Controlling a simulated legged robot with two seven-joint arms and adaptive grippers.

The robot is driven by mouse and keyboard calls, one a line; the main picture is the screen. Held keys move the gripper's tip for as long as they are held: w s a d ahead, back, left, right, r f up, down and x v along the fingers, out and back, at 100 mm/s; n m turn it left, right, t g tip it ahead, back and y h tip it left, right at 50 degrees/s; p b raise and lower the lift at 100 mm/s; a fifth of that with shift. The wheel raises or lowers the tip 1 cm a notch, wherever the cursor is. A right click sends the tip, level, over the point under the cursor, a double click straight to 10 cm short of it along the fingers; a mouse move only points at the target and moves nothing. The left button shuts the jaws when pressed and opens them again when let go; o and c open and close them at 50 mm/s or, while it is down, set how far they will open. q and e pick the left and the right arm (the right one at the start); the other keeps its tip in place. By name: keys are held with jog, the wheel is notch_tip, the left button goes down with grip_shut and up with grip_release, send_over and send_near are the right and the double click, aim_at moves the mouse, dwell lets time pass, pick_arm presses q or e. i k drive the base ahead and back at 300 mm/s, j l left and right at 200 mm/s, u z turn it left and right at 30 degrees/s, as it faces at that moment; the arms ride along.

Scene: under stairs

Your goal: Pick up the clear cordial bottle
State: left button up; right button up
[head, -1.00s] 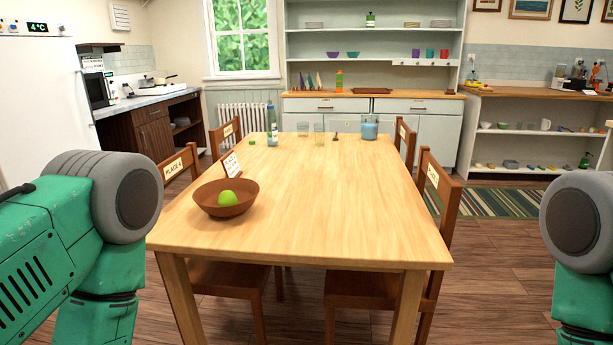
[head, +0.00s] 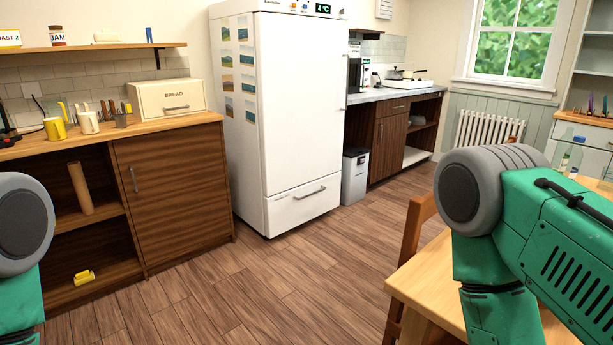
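A clear-looking bottle (head: 571,157) stands at the far right of the head view, beyond my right arm, on the far part of the wooden table (head: 425,275). It is small and partly cut off from below by my arm, and I cannot tell whether it is the cordial bottle. No other bottle shows clearly as a clear cordial bottle. My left arm shows only at the left edge and my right arm at the right. Neither gripper is in the picture.
A white fridge (head: 300,120) stands ahead, with a bin (head: 355,176) beside it. A wooden cabinet (head: 172,195) with a bread box (head: 168,98) and mugs is at the left. A chair (head: 411,240) stands by the table. The floor between is clear.

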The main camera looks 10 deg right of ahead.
aim_at(566, 140)
jog(key=i+j+u, duration=0.3)
jog(key=i, duration=0.55)
jog(key=i+u, duration=0.3)
jog(key=i, duration=0.55)
jog(key=i+l+z, duration=0.1)
jog(key=i+z, duration=0.75)
jog(key=i+j+z, duration=0.15)
jog(key=i+z, duration=0.25)
jog(key=i+j+z, duration=0.25)
jog(key=z, duration=0.15)
jog(key=i+l+z, duration=0.25)
jog(key=i, duration=0.4)
jog(key=i+l+z, duration=0.25)
jog(key=i, duration=0.35)
jog(key=i+z, duration=0.25)
jog(key=i, duration=0.4)
jog(key=i+j+z, duration=0.15)
jog(key=i+z, duration=0.15)
jog(key=i, duration=0.35)
jog(key=i+j+z, duration=0.25)
jog(key=i, duration=0.4)
